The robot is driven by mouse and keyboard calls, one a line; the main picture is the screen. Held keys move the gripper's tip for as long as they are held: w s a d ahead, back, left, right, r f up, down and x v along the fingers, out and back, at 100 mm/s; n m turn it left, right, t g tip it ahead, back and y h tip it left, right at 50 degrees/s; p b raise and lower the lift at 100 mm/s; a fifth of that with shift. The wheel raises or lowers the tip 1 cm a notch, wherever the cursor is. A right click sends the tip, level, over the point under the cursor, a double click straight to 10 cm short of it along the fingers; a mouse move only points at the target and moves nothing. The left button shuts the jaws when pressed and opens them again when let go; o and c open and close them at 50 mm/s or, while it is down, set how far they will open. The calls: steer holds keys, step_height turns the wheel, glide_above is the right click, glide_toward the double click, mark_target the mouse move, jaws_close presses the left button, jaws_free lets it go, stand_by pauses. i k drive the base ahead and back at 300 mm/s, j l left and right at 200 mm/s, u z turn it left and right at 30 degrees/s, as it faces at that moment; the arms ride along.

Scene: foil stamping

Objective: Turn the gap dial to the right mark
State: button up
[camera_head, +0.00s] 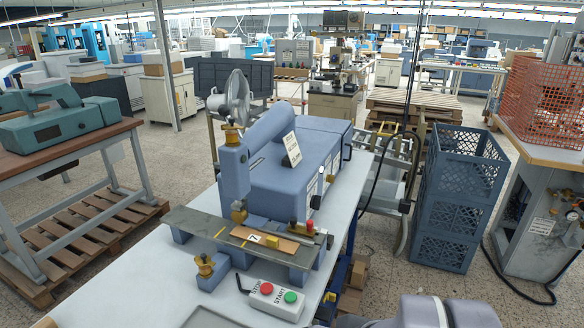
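A blue foil stamping machine (290,175) stands on a light table. A brass knob (231,132) sits on top of its front column. A second brass knob (205,264) sits on a small blue block at the front left. I cannot tell which one is the gap dial, and any dial marks are too small to read. A brown strip with a card reading 7 (254,238) lies on the machine's grey plate (196,224). Part of my arm shows at the bottom right; my gripper is not in view.
Stacked blue crates (452,200) stand right of the table (140,270). A green machine (60,115) is on a bench at left. The table's front left is mostly bare.

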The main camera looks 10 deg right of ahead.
mark_target(315, 202)
steer(key=i+l, duration=0.2)
steer(key=l, duration=0.2)
steer(key=i+l, duration=0.2)
steer(key=l, duration=0.15)
steer(key=i+l, duration=0.2)
steer(key=l, duration=0.2)
steer(key=i+l+z, duration=0.1)
steer(key=i, duration=0.15)
